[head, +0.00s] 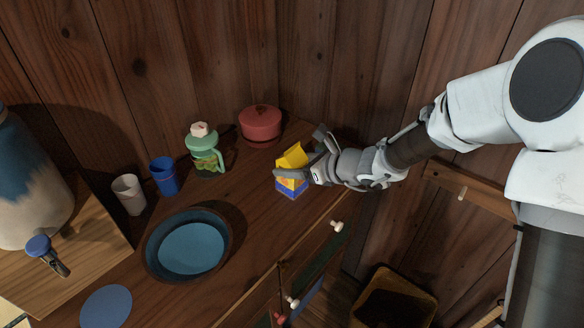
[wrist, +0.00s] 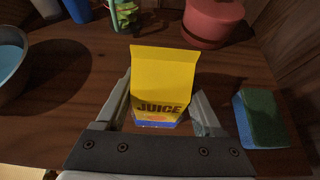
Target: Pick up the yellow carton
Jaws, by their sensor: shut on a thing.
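The yellow juice carton (head: 290,160) stands on the wooden cabinet top in the head view, close to its right side. In the wrist view the carton (wrist: 163,82) is upright between the two fingers, with "JUICE" on its front and a blue and white lower part. My gripper (head: 309,172) is shut on the carton, with a finger at each side; it also shows in the wrist view (wrist: 163,105). The fingers and palm hide part of the carton. I cannot tell whether its base touches the surface.
A green and blue sponge (wrist: 262,118) lies right of the carton. A red lidded pot (head: 260,124), a green jug (head: 206,153), a blue cup (head: 164,176), a white cup (head: 129,194) and a large blue bowl (head: 188,246) stand on the cabinet top (head: 250,215).

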